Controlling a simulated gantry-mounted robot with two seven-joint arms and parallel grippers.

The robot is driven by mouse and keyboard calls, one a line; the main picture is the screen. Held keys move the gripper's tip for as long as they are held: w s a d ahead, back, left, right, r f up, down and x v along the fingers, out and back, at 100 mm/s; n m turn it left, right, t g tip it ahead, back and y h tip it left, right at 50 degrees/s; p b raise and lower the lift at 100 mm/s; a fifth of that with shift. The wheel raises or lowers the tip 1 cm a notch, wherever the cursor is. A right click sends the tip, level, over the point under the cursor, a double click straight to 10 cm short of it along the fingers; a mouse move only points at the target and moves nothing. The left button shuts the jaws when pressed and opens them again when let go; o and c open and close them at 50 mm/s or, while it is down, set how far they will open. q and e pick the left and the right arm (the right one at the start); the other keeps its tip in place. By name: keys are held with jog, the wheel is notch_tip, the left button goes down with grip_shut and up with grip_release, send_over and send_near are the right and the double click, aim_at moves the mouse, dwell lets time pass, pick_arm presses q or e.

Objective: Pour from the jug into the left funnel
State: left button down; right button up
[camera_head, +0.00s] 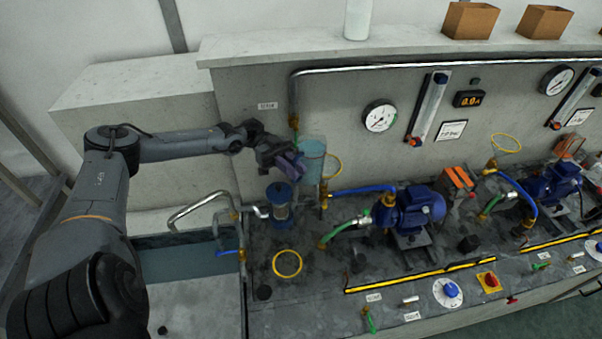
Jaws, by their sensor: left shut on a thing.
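My left gripper (291,165) is shut on the jug (314,152), a clear, bluish container. It holds the jug high over the bench, and the jug looks about upright. The left funnel (336,160) has a yellow rim and shows just right of and partly behind the jug, above a brass fitting. Part of its rim is hidden by the jug. I cannot tell the gap between jug and funnel, and no stream of liquid is visible. My right gripper is not in view.
A blue-capped glass cylinder (281,208) stands below the gripper. A yellow ring (287,264) lies on the dark bench. A blue pump (418,207) stands to the right, and a second yellow-rimmed funnel (506,143) is farther right. A sink with a tap (195,208) is at left.

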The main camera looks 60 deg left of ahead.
pick_arm(q)
jog(key=shift+a+f+n+h+b, duration=0.15)
jog(key=shift+f+n+b, duration=0.6)
jog(key=shift+f, duration=0.65)
jog(key=shift+a+f+n+h+b, duration=0.15)
jog(key=shift+f+n+b, duration=0.6)
jog(key=shift+f, duration=0.6)
